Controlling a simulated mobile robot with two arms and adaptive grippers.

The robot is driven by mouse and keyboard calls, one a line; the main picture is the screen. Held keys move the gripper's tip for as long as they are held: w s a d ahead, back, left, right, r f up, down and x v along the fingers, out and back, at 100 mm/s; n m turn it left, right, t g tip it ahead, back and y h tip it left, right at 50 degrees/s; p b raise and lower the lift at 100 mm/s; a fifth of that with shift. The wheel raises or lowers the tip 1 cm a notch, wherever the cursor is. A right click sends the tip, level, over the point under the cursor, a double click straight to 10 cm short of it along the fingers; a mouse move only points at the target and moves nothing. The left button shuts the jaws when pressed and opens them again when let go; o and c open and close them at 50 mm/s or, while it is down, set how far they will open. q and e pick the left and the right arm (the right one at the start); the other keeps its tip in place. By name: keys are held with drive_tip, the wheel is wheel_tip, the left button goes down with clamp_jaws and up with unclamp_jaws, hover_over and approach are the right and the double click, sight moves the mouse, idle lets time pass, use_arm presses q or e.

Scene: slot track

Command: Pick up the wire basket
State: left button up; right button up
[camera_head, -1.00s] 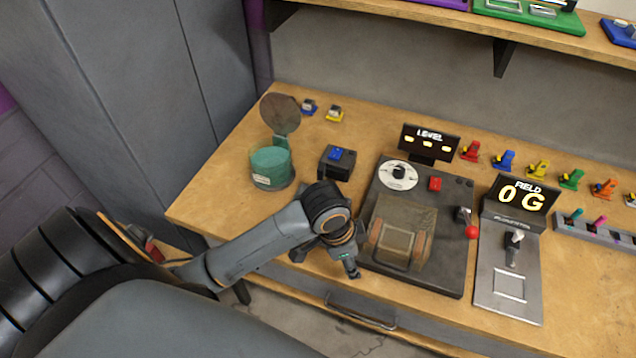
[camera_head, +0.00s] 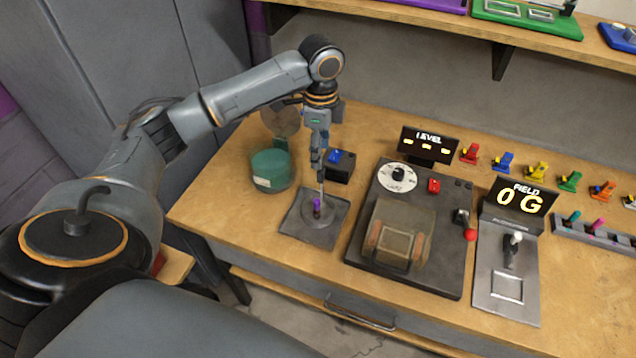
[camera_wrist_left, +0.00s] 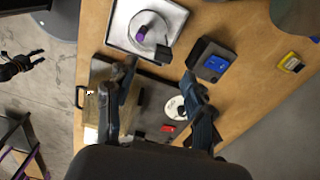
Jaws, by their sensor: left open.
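I cannot make out a wire basket for sure. A small piece with a purple grip (camera_head: 317,208) and a thin upright rod stands in a round dish on a square grey plate (camera_head: 297,232); it may be the basket. The purple grip also shows in the left wrist view (camera_wrist_left: 142,29), on the plate (camera_wrist_left: 118,24). My left gripper (camera_head: 318,165) points down above the dish, open. Its spread fingers (camera_wrist_left: 163,88) have nothing between them in the left wrist view. A dark jointed shape at that view's left edge may be my right gripper.
A dark console (camera_head: 362,268) with a clear-sided chamber stands to the right. Bare wood lies at the desk's left end.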

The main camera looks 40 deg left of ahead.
sight(322, 176)
use_arm(q)
wheel_tip(322, 176, down, 4)
drive_tip(key=shift+f+p, duration=0.25)
drive_tip(key=shift+p, duration=0.1)
drive_tip(key=f, duration=0.1)
drive_tip(key=f+p, duration=0.1)
drive_tip(key=f, duration=0.1)
drive_tip(key=f+p, duration=0.1)
drive_tip(key=f, duration=0.1)
drive_tip(key=shift+w, duration=0.3)
drive_tip(key=shift+f, duration=0.2)
clamp_jaws()
